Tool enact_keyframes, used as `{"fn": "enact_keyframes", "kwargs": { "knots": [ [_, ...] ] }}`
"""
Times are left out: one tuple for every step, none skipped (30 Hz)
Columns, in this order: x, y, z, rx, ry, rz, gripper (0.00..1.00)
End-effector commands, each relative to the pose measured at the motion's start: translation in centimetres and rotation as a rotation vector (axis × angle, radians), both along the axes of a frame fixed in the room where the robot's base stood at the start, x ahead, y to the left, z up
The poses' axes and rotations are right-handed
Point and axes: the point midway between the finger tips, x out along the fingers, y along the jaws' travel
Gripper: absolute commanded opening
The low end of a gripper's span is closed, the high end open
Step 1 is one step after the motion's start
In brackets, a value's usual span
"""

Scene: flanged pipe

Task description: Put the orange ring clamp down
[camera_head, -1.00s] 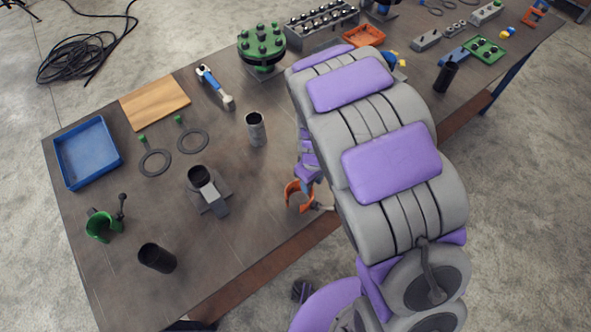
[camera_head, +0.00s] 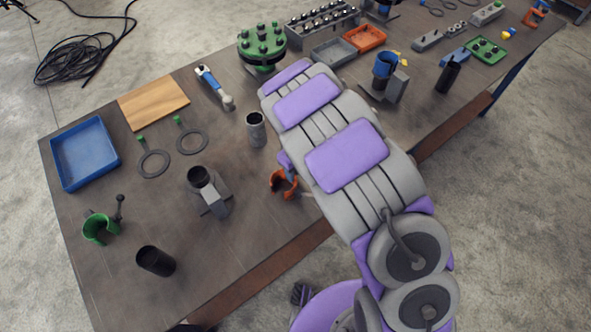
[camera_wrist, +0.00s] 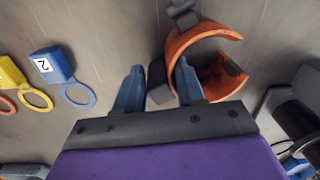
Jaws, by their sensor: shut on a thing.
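The orange ring clamp (camera_head: 277,186) is low over or on the brown table, right of the small grey block with an upright dark pipe; I cannot tell whether it touches the table. In the wrist view the open-sided orange ring (camera_wrist: 181,45) lies ahead of and right of my fingers, with a dark clasp at its top. My gripper (camera_wrist: 160,82) has blue fingers either side of a dark grey piece of the clamp and is shut on it. In the head view my arm mostly hides my gripper.
The brown table (camera_head: 240,250) has bare room between the clamp and its front edge. A grey block with pipe (camera_head: 217,203), a grey cylinder (camera_head: 256,130), a green ring clamp (camera_head: 100,228) and a black cup (camera_head: 156,261) stand nearby. A blue tray (camera_head: 85,152) is at left.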

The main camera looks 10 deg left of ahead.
Motion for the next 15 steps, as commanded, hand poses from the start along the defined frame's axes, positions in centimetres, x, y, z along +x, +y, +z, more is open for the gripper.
{"fn": "enact_keyframes", "kwargs": {
  "knots": [
    [0.03, 0.05, -0.07, 0.001, -0.002, 0.0, 0.0],
    [0.03, 0.05, -0.04, 0.001, -0.002, 0.0, 0.0],
    [0.04, 0.06, 0.02, 0.002, -0.003, 0.0, 0.0],
    [0.04, 0.06, 0.03, 0.002, -0.003, 0.0, 0.0],
    [0.06, 0.05, 0.03, 0.002, -0.003, 0.0, 0.0],
    [0.06, -0.02, 0.03, 0.002, -0.003, 0.0, 0.4],
    [0.08, -0.08, 0.05, 0.003, -0.002, 0.0, 0.43],
    [0.08, -0.14, 0.07, 0.004, -0.002, 0.0, 0.46],
    [0.09, -0.21, 0.09, 0.005, -0.002, 0.0, 0.5],
    [0.09, -0.24, 0.1, 0.005, -0.003, 0.001, 0.53],
    [0.08, -0.27, 0.11, 0.005, -0.003, 0.001, 0.56],
    [0.08, -0.29, 0.11, 0.005, -0.003, 0.001, 0.59],
    [0.08, -0.29, 0.12, 0.005, -0.003, 0.001, 0.62],
    [0.09, -0.28, 0.12, 0.005, -0.003, 0.0, 0.64],
    [0.08, -0.25, 0.11, 0.005, -0.003, 0.0, 0.64]
  ]
}}
